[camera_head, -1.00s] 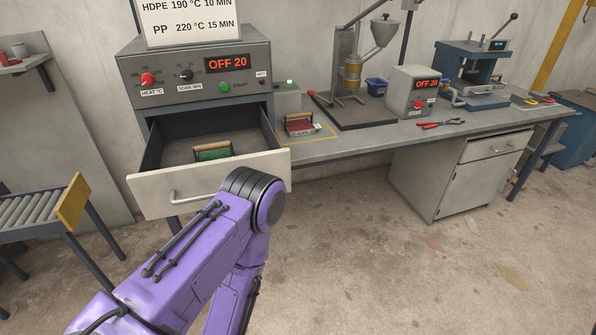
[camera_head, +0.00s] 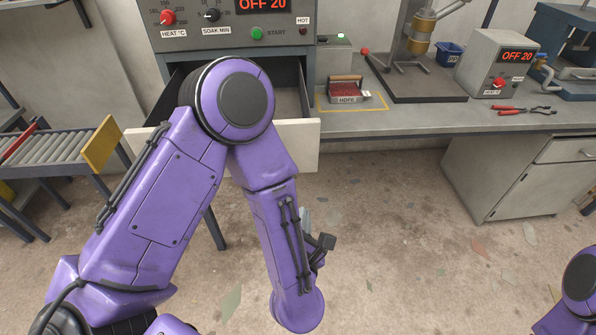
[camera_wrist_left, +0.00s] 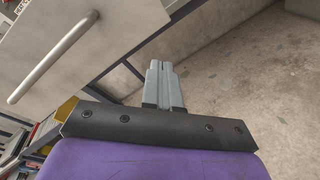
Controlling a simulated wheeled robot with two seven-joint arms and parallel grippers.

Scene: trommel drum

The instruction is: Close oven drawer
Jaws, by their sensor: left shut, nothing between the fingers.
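The oven drawer (camera_head: 304,140) stands pulled out below the oven's control panel (camera_head: 225,22). My left arm hides most of its front and inside in the head view. In the left wrist view, the drawer front (camera_wrist_left: 120,25) fills the upper left, with its bar handle (camera_wrist_left: 52,58) on it. My left gripper (camera_wrist_left: 163,66) is shut and empty. It is to the right of the handle in that view and apart from it. In the head view the left gripper (camera_head: 322,243) shows only partly behind the wrist. My right gripper is out of view.
A small tray labelled HDPE (camera_head: 347,90) stands on the workbench (camera_head: 405,118) right of the oven. Red pliers (camera_head: 520,109) lie farther right. A roller conveyor (camera_head: 60,150) stands at the left. The floor (camera_head: 390,240) before the bench is clear.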

